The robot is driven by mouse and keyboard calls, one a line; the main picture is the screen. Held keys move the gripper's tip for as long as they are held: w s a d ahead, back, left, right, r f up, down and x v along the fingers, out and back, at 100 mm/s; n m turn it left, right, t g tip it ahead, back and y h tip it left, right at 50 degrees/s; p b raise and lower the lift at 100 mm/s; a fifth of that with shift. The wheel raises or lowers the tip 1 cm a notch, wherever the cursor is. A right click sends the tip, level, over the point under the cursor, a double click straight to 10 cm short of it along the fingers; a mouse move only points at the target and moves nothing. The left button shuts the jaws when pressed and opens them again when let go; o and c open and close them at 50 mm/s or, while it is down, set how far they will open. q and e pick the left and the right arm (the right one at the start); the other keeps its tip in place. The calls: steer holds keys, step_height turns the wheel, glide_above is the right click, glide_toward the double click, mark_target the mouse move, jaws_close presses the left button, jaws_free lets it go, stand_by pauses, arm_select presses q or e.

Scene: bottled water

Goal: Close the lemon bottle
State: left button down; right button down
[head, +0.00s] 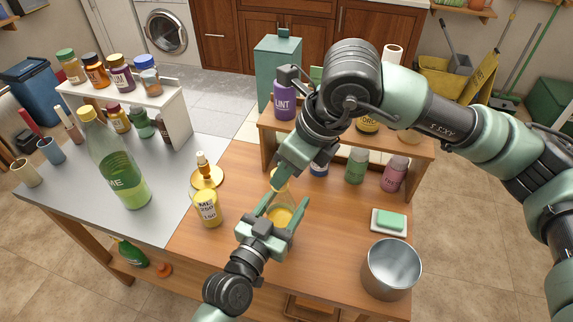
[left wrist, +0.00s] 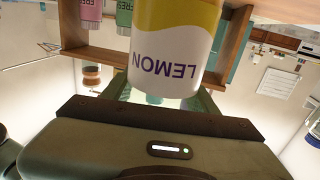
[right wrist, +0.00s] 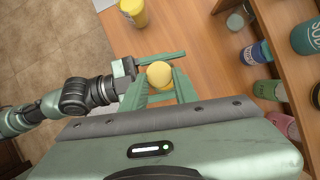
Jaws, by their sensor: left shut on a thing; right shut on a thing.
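The lemon bottle (head: 281,214) stands upright over the wooden table, yellow at its base. In the left wrist view its yellow and white LEMON label (left wrist: 175,60) shows upside down. My left gripper (head: 277,208) is shut on the bottle's body. My right gripper (head: 281,176) comes down from above, shut on the round yellow cap (right wrist: 159,74) at the bottle's top. The cap sits in line with the neck. The fingers partly hide it, so I cannot tell whether it is fully seated or tight.
A yellow-labelled jar (head: 208,209) and a gold stand with a small dropper bottle (head: 204,165) are close on the left. A metal pot (head: 391,268) and a soap dish (head: 389,221) stand right. A wooden shelf (head: 345,143) with bottles is behind.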

steer(key=shift+f, duration=0.6)
stand_by(0.4)
